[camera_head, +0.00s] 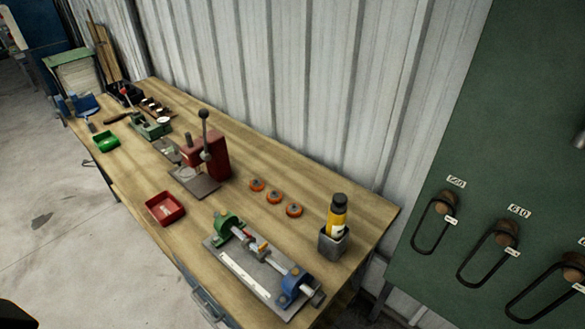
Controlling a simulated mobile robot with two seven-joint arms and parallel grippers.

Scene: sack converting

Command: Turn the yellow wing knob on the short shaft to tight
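A fixture with a metal base plate (238,268) lies on the near right part of the workbench. A short shaft (246,239) runs between a green block (228,226) and a blue block (293,287). Small red and yellow parts (262,247) sit on the shaft between the blocks. The yellow wing knob is too small to make out surely among them, and its setting cannot be read. Neither of my grippers shows in the head view.
The wooden workbench (240,174) stands against a corrugated wall. A red press (212,157), a red tray (165,208), several orange discs (274,197) and a yellow bottle in a grey holder (333,244) surround the fixture. A green board with hanging belts (436,222) is at right.

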